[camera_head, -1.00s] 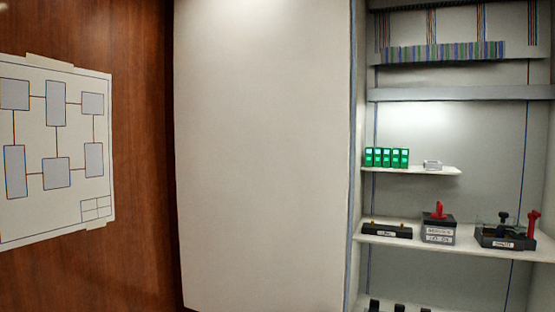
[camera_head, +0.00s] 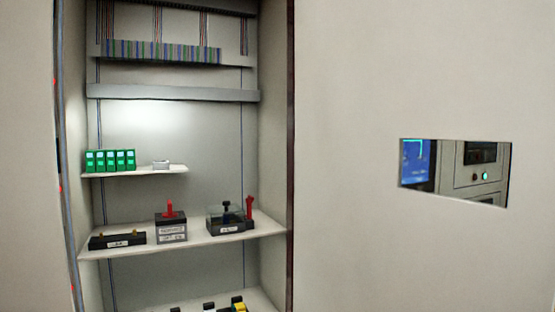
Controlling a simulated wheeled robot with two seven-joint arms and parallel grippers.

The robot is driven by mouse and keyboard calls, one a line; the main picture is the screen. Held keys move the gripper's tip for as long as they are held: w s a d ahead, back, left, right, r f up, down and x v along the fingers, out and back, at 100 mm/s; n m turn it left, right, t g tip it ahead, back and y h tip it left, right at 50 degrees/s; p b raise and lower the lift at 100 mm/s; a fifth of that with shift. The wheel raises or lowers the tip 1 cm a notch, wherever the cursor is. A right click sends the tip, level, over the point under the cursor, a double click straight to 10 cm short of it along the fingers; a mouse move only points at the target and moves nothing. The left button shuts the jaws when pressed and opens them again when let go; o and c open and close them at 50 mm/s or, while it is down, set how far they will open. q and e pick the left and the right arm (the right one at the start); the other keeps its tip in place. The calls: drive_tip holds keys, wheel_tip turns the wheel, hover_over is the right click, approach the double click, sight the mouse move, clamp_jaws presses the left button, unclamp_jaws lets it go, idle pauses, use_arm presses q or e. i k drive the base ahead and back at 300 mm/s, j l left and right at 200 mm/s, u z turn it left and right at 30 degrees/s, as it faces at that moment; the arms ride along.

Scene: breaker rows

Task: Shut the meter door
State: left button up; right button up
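An open cabinet (camera_head: 170,125) fills the left half of the view, with its shelves exposed. To its right is a large pale panel (camera_head: 345,150) with a rectangular window (camera_head: 455,172). A blue screen and a grey unit with a green light show through the window. Another pale panel (camera_head: 28,150) stands at the left edge of the cabinet. I cannot tell for sure which panel is the meter door. Neither of my grippers is in view.
The upper shelf (camera_head: 130,172) carries several green modules (camera_head: 110,160) and a small white part (camera_head: 161,165). The lower shelf (camera_head: 200,238) carries a black bar (camera_head: 117,241), a box with a red handle (camera_head: 171,229) and a dark switch unit (camera_head: 230,217).

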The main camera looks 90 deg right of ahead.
sight(370, 76)
drive_tip(key=z, duration=1.05)
drive_tip(key=k+l+z, duration=0.1)
drive_tip(key=l+z, duration=0.35)
drive_tip(key=k+l, duration=0.1)
drive_tip(key=l, duration=0.45)
drive_tip(key=k+l, duration=0.1)
drive_tip(key=l, duration=0.4)
drive_tip(key=k+l, duration=0.1)
drive_tip(key=l, duration=0.45)
drive_tip(key=k+l, duration=0.1)
drive_tip(key=l, duration=0.4)
